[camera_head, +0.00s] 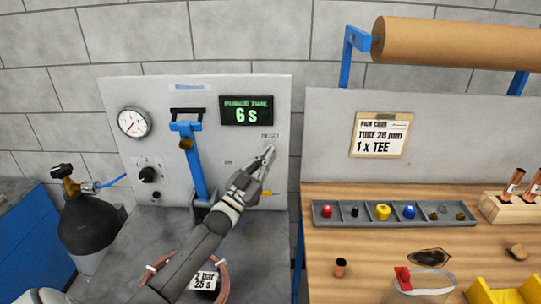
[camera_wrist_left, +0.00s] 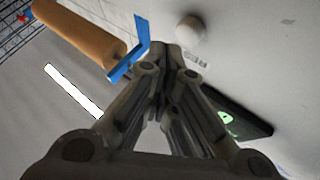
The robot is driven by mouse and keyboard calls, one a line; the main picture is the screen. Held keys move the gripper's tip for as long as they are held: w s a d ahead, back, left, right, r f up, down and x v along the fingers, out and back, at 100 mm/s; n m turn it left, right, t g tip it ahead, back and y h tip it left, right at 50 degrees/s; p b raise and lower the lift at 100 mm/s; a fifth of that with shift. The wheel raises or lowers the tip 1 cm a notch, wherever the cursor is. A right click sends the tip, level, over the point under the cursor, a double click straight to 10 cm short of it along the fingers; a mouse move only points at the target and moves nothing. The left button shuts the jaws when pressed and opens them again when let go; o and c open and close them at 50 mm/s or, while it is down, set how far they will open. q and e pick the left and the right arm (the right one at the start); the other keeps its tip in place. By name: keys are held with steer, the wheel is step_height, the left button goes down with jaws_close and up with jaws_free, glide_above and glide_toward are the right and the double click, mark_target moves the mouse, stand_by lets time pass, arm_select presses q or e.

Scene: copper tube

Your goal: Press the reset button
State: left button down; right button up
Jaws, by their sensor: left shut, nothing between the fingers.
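The grey panel (camera_head: 205,95) stands upright against the wall, with a small RESET label (camera_head: 270,136) at its right side. In the left wrist view a pale round button (camera_wrist_left: 190,29) sits beside a small label, just beyond my fingertips. In the head view the button is hidden or too small to make out behind my gripper. My left gripper (camera_head: 268,152) is shut and empty, its tips just below the RESET label. The shut fingers also show in the left wrist view (camera_wrist_left: 172,52); I cannot tell whether they touch the button. My right gripper is not in view.
A display (camera_head: 247,111) reads PURGE TIME 6 s. A gauge (camera_head: 133,122), a black knob (camera_head: 147,174) and a blue lever (camera_head: 195,165) are on the left of the panel. A wooden bench (camera_head: 350,194) with a parts tray (camera_head: 345,222) stands at right.

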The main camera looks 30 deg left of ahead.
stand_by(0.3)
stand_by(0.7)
arm_select(q)
steer(key=shift+w+a, duration=0.1)
steer(key=shift+w, duration=0.05)
stand_by(0.3)
steer(key=shift+w+a, duration=0.15)
steer(key=shift+w, duration=0.15)
steer(key=shift+w+a+b, duration=0.3)
steer(key=shift+w+b, duration=0.1)
steer(key=shift+b, duration=0.3)
stand_by(0.6)
steer(key=shift+s+d+r, duration=0.1)
steer(key=shift+s+d+p, duration=0.4)
steer(key=shift+s+p, duration=0.25)
steer(key=shift+s, duration=0.05)
